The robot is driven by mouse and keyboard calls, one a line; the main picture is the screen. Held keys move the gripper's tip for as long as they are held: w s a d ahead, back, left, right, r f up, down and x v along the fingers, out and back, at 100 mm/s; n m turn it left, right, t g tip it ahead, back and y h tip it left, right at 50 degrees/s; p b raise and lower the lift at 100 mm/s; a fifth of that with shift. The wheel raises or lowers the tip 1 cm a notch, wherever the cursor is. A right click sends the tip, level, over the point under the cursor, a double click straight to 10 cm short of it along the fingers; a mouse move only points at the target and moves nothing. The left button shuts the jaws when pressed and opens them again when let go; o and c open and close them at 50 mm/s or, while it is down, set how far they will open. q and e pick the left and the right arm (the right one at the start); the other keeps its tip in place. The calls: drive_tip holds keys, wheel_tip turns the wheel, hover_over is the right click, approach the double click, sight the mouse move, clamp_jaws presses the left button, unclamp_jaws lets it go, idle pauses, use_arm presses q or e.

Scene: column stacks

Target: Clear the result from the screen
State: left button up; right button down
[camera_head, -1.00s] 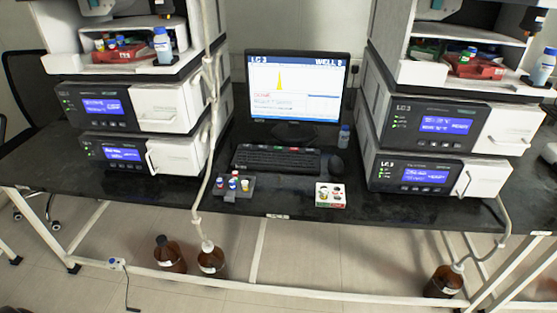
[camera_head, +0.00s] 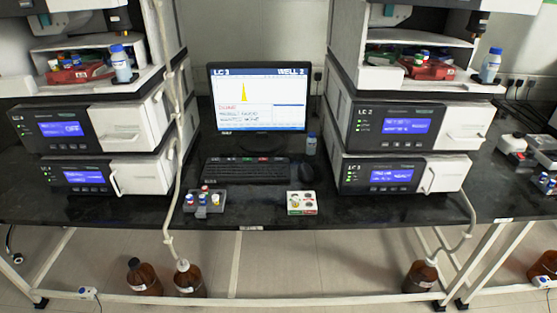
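The monitor (camera_head: 258,97) stands on the black bench at the centre. Its screen shows a chart with one yellow peak, the headings "LC 3" and "WELL 2", and small result lines below, one in red; the small text is hard to read. The keyboard (camera_head: 247,171) lies in front of the monitor, with a few red and green keys along its top row. A black mouse (camera_head: 306,173) lies to its right. Neither of my grippers is in view.
Instrument stacks stand on both sides, including the LC 2 unit (camera_head: 394,127) and LC 3 unit (camera_head: 394,176). A vial rack (camera_head: 189,208) and a white box (camera_head: 301,203) sit at the front edge. A pale tube (camera_head: 171,190) hangs left of the keyboard. Brown bottles (camera_head: 144,277) stand on the floor.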

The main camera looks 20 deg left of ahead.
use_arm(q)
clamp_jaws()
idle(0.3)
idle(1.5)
